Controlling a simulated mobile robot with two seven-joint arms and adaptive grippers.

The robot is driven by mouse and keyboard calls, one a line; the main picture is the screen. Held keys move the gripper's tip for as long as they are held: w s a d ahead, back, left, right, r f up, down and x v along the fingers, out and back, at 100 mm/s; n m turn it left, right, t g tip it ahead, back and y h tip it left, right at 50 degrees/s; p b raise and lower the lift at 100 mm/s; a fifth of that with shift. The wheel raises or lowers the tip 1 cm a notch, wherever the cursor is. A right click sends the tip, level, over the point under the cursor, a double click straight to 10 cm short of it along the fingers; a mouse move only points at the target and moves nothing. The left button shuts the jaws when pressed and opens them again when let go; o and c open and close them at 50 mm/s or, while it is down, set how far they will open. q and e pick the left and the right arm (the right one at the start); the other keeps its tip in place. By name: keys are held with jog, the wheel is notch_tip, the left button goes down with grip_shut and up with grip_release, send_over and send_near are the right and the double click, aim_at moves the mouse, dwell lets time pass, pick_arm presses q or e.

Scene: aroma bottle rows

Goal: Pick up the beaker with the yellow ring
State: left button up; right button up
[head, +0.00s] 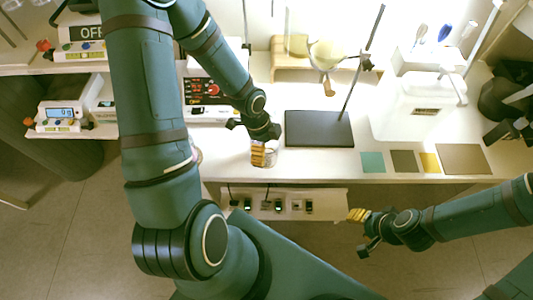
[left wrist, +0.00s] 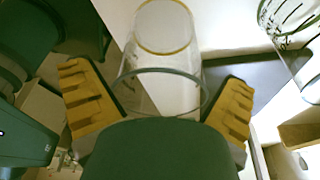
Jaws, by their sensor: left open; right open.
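A clear glass beaker with a thin yellow ring (left wrist: 160,50) stands on the white bench and fills the upper middle of the left wrist view. Its near rim lies between the two yellow-padded fingers of my left gripper (left wrist: 160,110), which is open with a gap to the glass. In the head view my left gripper (head: 262,150) is at the beaker (head: 271,158), near the bench's front edge, and partly hides it. My right gripper (head: 362,232) is open and empty, in front of the bench and lower right of the beaker.
Another glass vessel with dark markings (left wrist: 292,25) is at the right of the left wrist view. A stand with a dark base (head: 318,129) is right of the beaker. A device with a red display (head: 209,92) is behind left. Coloured squares (head: 404,161) lie along the right front edge.

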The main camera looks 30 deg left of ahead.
pick_arm(q)
jog(key=c, duration=1.2)
jog(key=shift+o, duration=0.2)
